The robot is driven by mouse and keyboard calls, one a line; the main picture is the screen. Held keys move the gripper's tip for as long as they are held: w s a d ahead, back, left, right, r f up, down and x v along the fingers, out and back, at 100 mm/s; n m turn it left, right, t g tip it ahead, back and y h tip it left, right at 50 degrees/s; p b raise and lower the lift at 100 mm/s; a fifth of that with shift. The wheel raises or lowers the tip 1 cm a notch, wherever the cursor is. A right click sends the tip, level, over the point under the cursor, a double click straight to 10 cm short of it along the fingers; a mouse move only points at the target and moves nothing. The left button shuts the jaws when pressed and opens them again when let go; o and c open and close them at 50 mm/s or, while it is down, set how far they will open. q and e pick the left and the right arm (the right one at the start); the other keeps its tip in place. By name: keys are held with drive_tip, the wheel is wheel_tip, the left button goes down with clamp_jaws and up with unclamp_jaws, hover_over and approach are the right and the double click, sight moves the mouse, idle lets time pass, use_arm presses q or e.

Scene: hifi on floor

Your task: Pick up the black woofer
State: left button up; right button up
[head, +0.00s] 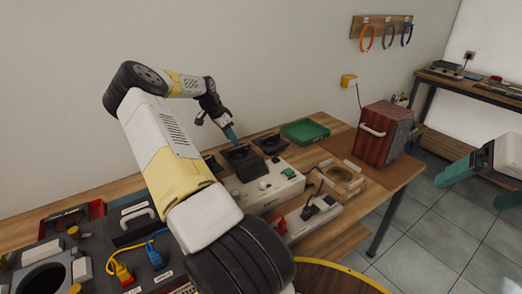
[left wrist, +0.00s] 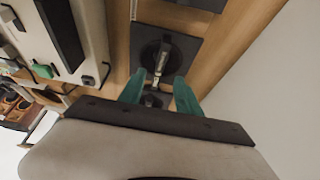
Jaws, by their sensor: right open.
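Several black square woofers stand in a row on the wooden table: one in the middle (head: 240,154), one to its right (head: 270,143), and one partly hidden by my left arm (head: 212,163). My left gripper (head: 230,133) points down with its teal fingertips at the middle woofer. In the left wrist view its fingers (left wrist: 158,90) stand apart, with a dark part between them; whether they touch it is unclear. A black square woofer with a round cone (left wrist: 160,40) lies just beyond the fingertips. My right gripper (head: 482,185) is open and empty over the floor at right.
A cream hifi unit with knobs (head: 270,187) stands just in front of the woofers. The wall is close behind.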

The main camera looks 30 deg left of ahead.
sight(238, 147)
use_arm(q)
drive_tip(key=x, duration=0.7)
drive_tip(key=shift+w+d+f, duration=0.1)
drive_tip(key=shift+w+f, duration=0.05)
drive_tip(key=shift+f, duration=0.15)
clamp_jaws()
drive_tip(key=shift+w+r, duration=0.1)
drive_tip(key=shift+r, duration=0.05)
idle(0.9)
